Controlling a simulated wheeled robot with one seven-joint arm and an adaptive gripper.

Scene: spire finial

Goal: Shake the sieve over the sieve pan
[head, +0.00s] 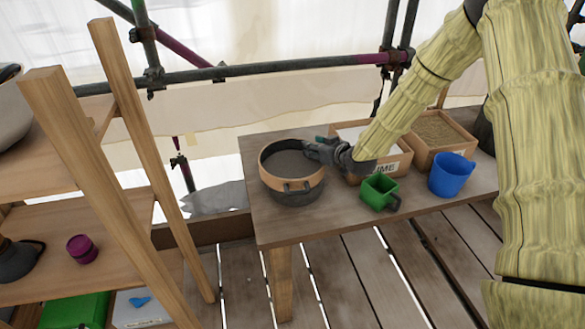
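The sieve (272,181), with a round tan rim and a dark grey interior, is at the left end of the wooden table. The dark sieve pan (294,198) is directly below it, and the sieve hides most of it. I cannot tell whether the two touch. My gripper (314,150) comes in from the right and is at the sieve's right rim. Its fingertips overlap the rim in the head view. They are small and dark, so I cannot tell whether they are closed on it.
On the table (262,218), a green cup (378,191) and a blue cup (450,174) stand to the right. Behind them are a box marked LIME (392,166) and a box of sand-coloured material (437,129). A wooden shelf rack (85,150) stands left, with scaffold poles (300,64) behind.

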